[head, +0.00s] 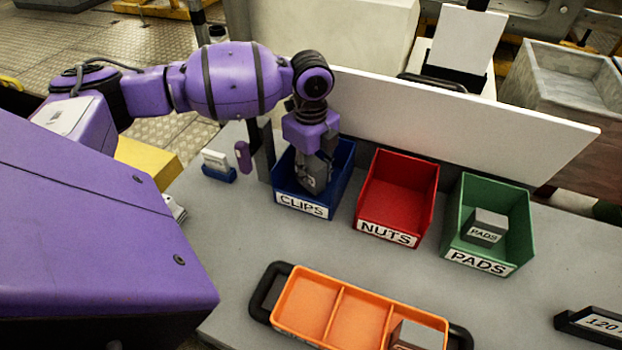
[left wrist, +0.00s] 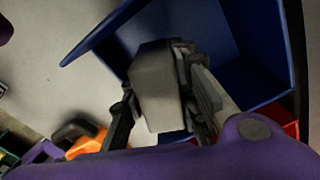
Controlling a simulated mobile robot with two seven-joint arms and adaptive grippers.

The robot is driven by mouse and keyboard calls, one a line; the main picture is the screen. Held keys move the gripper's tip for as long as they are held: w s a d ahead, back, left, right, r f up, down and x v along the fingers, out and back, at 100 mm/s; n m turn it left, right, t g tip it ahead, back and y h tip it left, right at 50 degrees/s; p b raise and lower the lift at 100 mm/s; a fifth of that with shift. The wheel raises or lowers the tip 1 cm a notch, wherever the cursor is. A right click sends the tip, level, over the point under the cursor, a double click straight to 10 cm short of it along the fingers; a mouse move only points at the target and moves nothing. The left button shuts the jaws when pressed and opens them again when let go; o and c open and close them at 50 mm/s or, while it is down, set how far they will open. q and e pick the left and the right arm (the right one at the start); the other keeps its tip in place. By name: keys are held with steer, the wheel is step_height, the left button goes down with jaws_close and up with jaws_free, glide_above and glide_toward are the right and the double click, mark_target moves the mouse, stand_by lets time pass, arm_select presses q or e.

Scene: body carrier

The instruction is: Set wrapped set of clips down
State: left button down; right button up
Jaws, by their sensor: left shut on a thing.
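My left gripper (head: 314,172) reaches down from above into the blue bin labelled CLIPS (head: 302,208). In the left wrist view the gripper (left wrist: 165,110) is shut on the wrapped set of clips (left wrist: 155,85), a plain grey block between its two fingers. The blue bin's walls (left wrist: 262,50) surround part of the block in that view. In the head view the gripper mostly hides the block, and I cannot tell whether it touches the bin floor. My right gripper is not in view.
A red NUTS bin (head: 433,190) and a green PADS bin (head: 525,215) with a grey box (head: 485,227) stand to the right. An orange divided tray (head: 338,315) sits in front, a grey box (head: 418,335) in its right compartment. A white panel (head: 460,120) stands behind.

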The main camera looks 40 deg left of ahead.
mark_target(311, 180)
arm_select(q)
steer(key=shift+f, duration=1.6)
steer(key=c, duration=1.4)
jaws_free()
steer(key=shift+f, duration=0.15)
step_height(311, 180, up, 12)
steer(key=shift+r+p, duration=0.15)
steer(key=shift+p, duration=0.2)
